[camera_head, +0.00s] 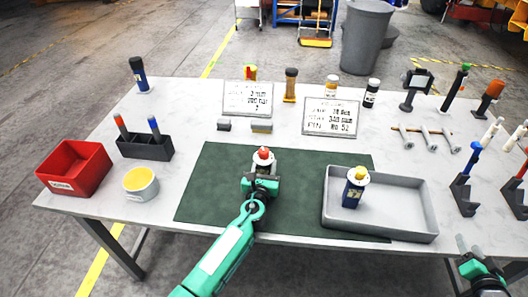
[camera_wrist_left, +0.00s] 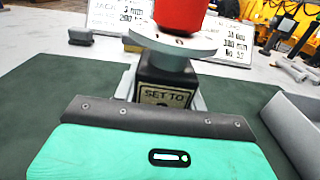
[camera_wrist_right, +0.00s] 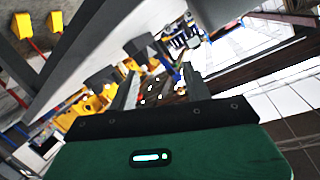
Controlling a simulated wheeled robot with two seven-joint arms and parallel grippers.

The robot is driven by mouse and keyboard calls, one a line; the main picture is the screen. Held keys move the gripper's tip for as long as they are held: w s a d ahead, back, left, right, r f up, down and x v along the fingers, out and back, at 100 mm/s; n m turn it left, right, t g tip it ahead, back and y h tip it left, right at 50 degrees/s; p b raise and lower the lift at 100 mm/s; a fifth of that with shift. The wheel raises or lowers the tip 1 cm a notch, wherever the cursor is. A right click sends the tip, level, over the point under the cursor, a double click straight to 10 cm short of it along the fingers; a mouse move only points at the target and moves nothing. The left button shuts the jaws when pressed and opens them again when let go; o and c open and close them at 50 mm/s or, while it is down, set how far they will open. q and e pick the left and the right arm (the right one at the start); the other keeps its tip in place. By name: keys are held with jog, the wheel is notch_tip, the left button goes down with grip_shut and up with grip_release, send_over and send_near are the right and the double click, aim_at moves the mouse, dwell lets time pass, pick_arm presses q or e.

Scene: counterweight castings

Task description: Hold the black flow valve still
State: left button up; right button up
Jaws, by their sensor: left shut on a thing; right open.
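The black flow valve (camera_head: 262,169) stands upright on the dark green mat (camera_head: 215,180), with a pale round flange and a red cap on top. In the left wrist view its black body (camera_wrist_left: 167,75) carries a label reading "SET TO"; the value below is hidden by my gripper. My left gripper (camera_head: 262,183) is shut on the black flow valve from the near side. My right gripper (camera_head: 480,262) is open and empty, at the lower right beyond the table's front edge. A dark blue valve (camera_head: 352,192) with a yellow cap stands in the grey tray (camera_head: 408,222).
A red bin (camera_head: 75,168), a yellow-topped round tub (camera_head: 141,183) and a black holder (camera_head: 146,147) stand at the left. Two printed cards (camera_head: 248,98) (camera_head: 331,116) stand behind the mat. Tools on stands (camera_head: 463,195) crowd the right side. The mat left of the valve is clear.

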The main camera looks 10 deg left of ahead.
notch_tip(320, 180, up, 5)
jog(key=w+d+t, duration=0.1)
jog(key=w, duration=0.2)
jog(key=w+a+r+m+t+y, duration=0.1)
jog(key=w+a+r+m+y, duration=0.1)
jog(key=w+a+m, duration=0.5)
jog(key=w+a+r+m+t+y, duration=0.1)
jog(key=w+a+r+m, duration=0.25)
jog(key=w+a, duration=0.6)
jog(key=w+a+r+m+y, duration=0.2)
jog(key=w+a+r+y, duration=0.2)
jog(key=a+r, duration=0.6)
jog(key=w+a+r+m+y, duration=0.4)
jog(key=a+r, duration=0.3)
jog(key=a, duration=0.8)
jog(key=m+g+y, duration=0.3)
jog(key=m+g, duration=0.1)
jog(key=m, duration=0.1)
send_near(267, 155)
jog(key=x, duration=1.1)
jog(key=shift+w+a, duration=0.15)
jog(key=shift+a, duration=0.05)
jog(key=c, duration=0.9)
